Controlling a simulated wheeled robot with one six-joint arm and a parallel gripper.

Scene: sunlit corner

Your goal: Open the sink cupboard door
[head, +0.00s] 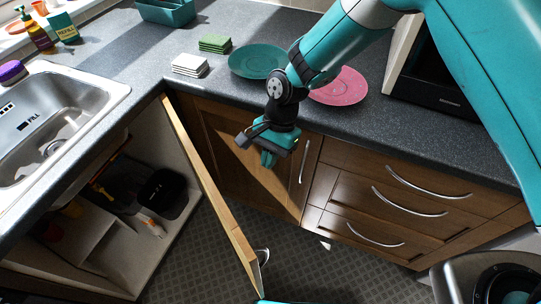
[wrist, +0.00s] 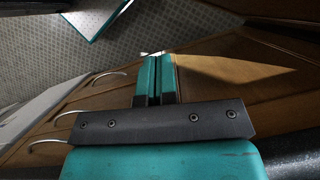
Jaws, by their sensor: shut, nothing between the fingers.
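The sink cupboard door (head: 211,187) stands wide open in the head view, swung out from the cabinet below the sink and seen nearly edge-on. Its curved metal handle (head: 263,257) shows at the lower outer end. The inside of the sink cupboard (head: 120,215) is exposed, with a dark container and several small items in it. My gripper (head: 268,158) is to the right of the door and apart from it, in front of the neighbouring cupboard. Its teal fingers (wrist: 156,79) are together and empty in the wrist view.
Wooden drawers (head: 385,200) with curved metal handles are at the right. The counter (head: 215,92) holds a teal plate (head: 257,61), a pink plate (head: 339,86), and sponges. The steel sink (head: 60,120) is at the left. The tiled floor (head: 300,265) in front is largely clear.

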